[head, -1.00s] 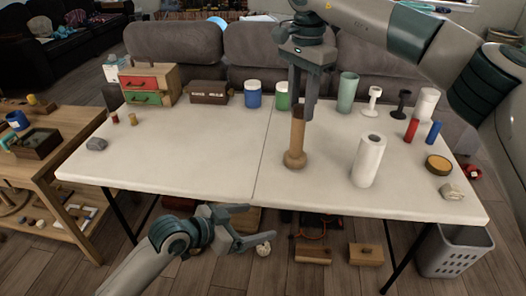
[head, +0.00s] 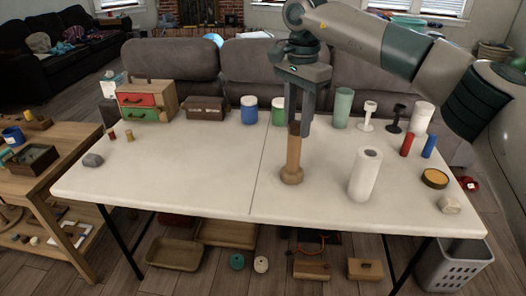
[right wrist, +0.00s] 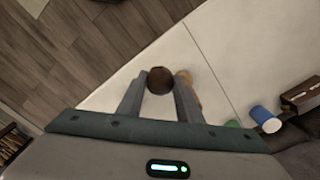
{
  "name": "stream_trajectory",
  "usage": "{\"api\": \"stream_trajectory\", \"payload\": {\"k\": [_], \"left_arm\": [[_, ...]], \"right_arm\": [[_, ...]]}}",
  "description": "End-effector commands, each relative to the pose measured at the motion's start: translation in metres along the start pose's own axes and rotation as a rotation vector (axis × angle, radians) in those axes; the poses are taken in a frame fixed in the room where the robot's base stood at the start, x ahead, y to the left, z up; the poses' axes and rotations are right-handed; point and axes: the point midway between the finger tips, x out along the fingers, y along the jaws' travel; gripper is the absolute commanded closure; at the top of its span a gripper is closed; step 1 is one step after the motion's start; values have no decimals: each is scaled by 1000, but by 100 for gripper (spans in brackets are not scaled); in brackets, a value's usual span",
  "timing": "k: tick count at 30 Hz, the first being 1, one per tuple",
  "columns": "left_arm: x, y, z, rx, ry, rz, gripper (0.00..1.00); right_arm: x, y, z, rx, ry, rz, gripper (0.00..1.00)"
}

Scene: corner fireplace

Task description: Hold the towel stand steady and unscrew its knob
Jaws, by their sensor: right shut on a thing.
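The wooden towel stand (head: 292,162) is upright near the middle of the white table, with a round base and a thick post. Its dark brown knob (right wrist: 160,80) is at the top of the post; the right wrist view shows it from above, between the fingers. My right gripper (head: 295,122) points straight down from above and is shut on the knob. In the right wrist view, part of the stand (right wrist: 187,88) shows behind a finger. My left gripper is out of view, and nothing else holds the stand.
A white paper roll (head: 365,175) stands right of the stand. Blue (head: 249,110) and green (head: 278,111) jars stand behind it, with a tall green cup (head: 343,108). A small drawer chest (head: 147,101) is at the back left. The left front of the table (head: 170,185) is clear.

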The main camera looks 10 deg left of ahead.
Motion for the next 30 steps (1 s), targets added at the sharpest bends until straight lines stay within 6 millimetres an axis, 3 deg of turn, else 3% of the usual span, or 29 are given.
{"api": "stream_trajectory", "payload": {"k": [7,17,23,30], "left_arm": [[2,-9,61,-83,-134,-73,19],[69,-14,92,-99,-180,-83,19],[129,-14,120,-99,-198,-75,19],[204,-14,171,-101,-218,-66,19]], "right_arm": [[10,13,-7,-44,-1,2,95],[41,63,-23,-213,-1,0,95],[70,116,-31,-366,-2,2,95],[106,200,-29,-594,-2,0,95]]}}
